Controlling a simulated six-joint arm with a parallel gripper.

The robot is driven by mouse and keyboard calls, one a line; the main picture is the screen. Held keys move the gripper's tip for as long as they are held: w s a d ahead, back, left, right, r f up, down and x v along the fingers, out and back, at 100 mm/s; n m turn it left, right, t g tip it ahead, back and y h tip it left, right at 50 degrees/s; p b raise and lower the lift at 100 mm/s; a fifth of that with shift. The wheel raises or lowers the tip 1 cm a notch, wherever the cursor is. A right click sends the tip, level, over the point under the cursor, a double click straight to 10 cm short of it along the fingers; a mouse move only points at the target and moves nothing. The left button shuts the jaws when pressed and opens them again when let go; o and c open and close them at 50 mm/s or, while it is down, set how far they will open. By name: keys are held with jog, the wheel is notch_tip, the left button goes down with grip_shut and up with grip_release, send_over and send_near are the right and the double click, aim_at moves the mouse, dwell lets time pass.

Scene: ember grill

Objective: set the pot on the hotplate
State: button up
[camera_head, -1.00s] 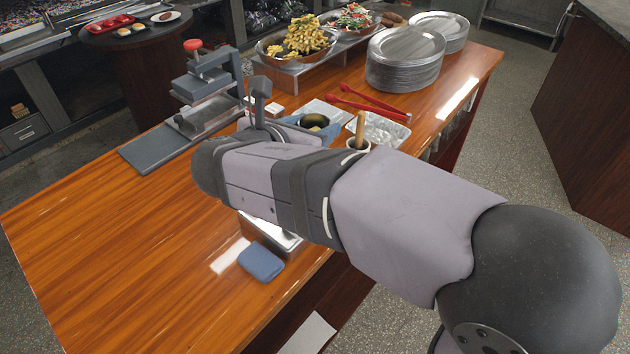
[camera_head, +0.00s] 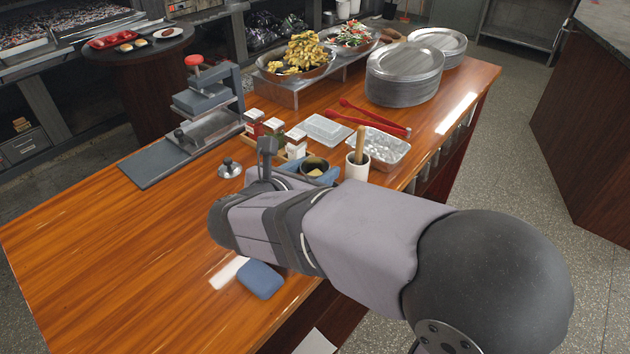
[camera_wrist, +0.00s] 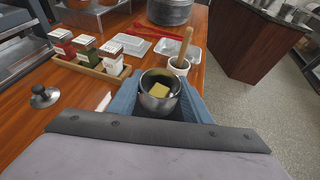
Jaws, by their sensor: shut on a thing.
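The pot (camera_head: 316,164) is a small dark metal pot with a yellow piece in it. In the wrist view the pot (camera_wrist: 160,103) is upright between the blue jaws of my gripper (camera_wrist: 157,92), which are shut on it. In the head view my gripper (camera_head: 312,172) and the pot's lower part are partly hidden behind my arm. No hotplate can be made out in the current views; my arm hides the table's front middle. A lid with a knob (camera_head: 229,168) lies on the table to the left; it also shows in the wrist view (camera_wrist: 43,96).
A white cup with a wooden handle (camera_head: 357,170) stands close right of the pot. A rack of jars (camera_wrist: 90,62), a foil tray (camera_head: 379,145), red tongs (camera_head: 365,119) and a press (camera_head: 205,115) stand beyond. A blue pad (camera_head: 261,280) lies near the front edge. The left table is clear.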

jog(key=shift+f, duration=1.5)
jog(key=shift+f, duration=0.1)
jog(key=o, duration=1.3)
jog(key=shift+f, duration=0.1)
jog(key=shift+o, duration=0.2)
jog(key=shift+r, duration=0.3)
jog(key=v, duration=1.2)
